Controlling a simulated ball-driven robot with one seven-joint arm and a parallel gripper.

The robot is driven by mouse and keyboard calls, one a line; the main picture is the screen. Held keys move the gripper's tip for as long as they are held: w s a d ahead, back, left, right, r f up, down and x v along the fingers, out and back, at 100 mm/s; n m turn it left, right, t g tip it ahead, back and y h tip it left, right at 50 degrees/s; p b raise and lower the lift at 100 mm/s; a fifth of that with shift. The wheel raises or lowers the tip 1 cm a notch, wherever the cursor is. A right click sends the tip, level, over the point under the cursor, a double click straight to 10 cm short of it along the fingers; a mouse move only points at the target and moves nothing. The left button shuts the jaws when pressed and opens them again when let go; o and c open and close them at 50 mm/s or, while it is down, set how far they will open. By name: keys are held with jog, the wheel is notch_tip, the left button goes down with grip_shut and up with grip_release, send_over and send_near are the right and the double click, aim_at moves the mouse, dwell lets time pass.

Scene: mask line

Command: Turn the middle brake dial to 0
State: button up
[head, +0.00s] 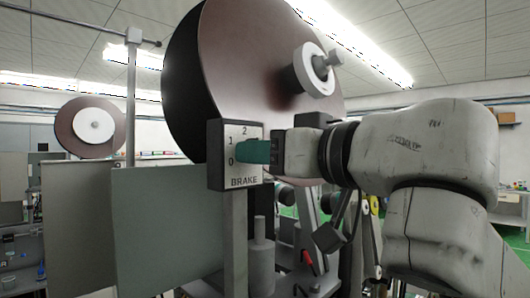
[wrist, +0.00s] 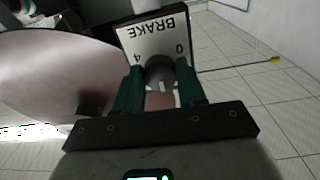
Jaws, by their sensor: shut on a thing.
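The brake panel (head: 243,182) is a white plate in a dark frame, marked BRAKE, with 0, 1 and 2 readable in the head view. In the wrist view the panel (wrist: 158,35) appears upside down, with 4 on the left and 0 on the right. The round grey dial (wrist: 160,70) sits between the green fingers of my gripper (head: 252,151), which are shut on its two sides. A short pale mark on the dial points down in the wrist view, away from the BRAKE lettering. In the head view my fingers hide the dial.
A large brown reel (head: 240,70) with a pale hub stands right behind the panel. A flat grey-green plate (head: 165,225) is at the lower left. Another reel (head: 92,127) stands farther left.

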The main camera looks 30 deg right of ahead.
jog(key=shift+n, duration=0.3)
jog(key=n+y+b, duration=0.1)
jog(key=n+b, duration=0.5)
jog(key=n, duration=1.7)
jog(key=shift+d+n+b, duration=0.1)
jog(key=shift+n+b, duration=0.25)
jog(key=shift+n, duration=0.05)
jog(key=shift+w, duration=0.1)
jog(key=o, duration=1.1)
jog(key=shift+c, duration=0.2)
